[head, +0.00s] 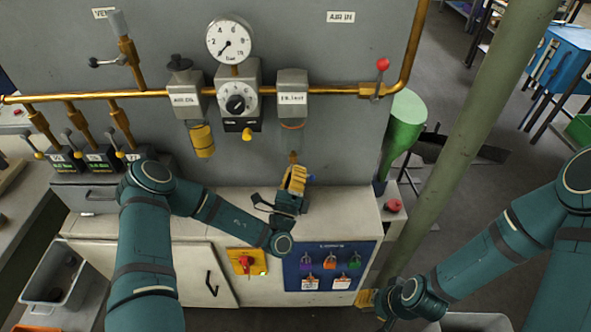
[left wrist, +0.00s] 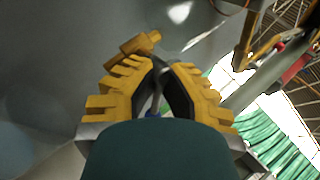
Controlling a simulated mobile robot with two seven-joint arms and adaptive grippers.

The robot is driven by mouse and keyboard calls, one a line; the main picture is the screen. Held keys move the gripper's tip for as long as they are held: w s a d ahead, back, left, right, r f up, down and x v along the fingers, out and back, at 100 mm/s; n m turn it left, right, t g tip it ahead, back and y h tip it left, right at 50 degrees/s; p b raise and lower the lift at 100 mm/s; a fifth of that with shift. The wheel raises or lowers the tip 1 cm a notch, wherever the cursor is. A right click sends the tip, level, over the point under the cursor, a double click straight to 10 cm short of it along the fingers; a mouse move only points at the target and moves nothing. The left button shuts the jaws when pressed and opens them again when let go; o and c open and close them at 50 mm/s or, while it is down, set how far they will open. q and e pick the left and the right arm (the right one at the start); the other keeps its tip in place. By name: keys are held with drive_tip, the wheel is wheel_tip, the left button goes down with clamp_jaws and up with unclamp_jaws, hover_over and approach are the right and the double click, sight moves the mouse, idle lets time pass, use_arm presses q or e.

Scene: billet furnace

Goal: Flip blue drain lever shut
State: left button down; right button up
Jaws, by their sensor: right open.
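The blue drain lever cannot be made out in the head view. A brass drain fitting (head: 293,157) shows below the right-hand filter unit (head: 292,93), just above my left gripper (head: 296,176). In the left wrist view a brass fitting (left wrist: 133,47) lies beyond the yellow fingers of my left gripper (left wrist: 165,66). A small blue bit (left wrist: 152,113) shows low between those fingers; I cannot tell whether it is the lever or whether they grip it. My right gripper (head: 366,301) is low beside the cabinet, open and partly hidden by its arm.
A brass pipe (head: 330,89) runs across the grey panel with a gauge (head: 229,39) and a regulator (head: 238,99). A red-knobbed valve (head: 382,65) sits to the right. A red button (head: 394,205) is on the cabinet's right side. A green post (head: 462,130) stands between my arms.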

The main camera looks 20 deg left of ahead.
use_arm(q)
drive_tip(key=n+y, duration=0.3)
drive_tip(key=n, duration=0.2)
drive_tip(key=n+y+p, duration=0.1)
drive_tip(key=n+y, duration=0.3)
drive_tip(key=n, duration=0.1)
drive_tip(key=shift+r+y, duration=0.2)
drive_tip(key=shift+y, duration=0.1)
drive_tip(key=shift+n, duration=0.3)
drive_tip(key=shift+d, duration=0.1)
drive_tip(key=c, duration=1.1)
unclamp_jaws()
drive_tip(key=v, duration=1.2)
drive_tip(key=shift+r, duration=0.1)
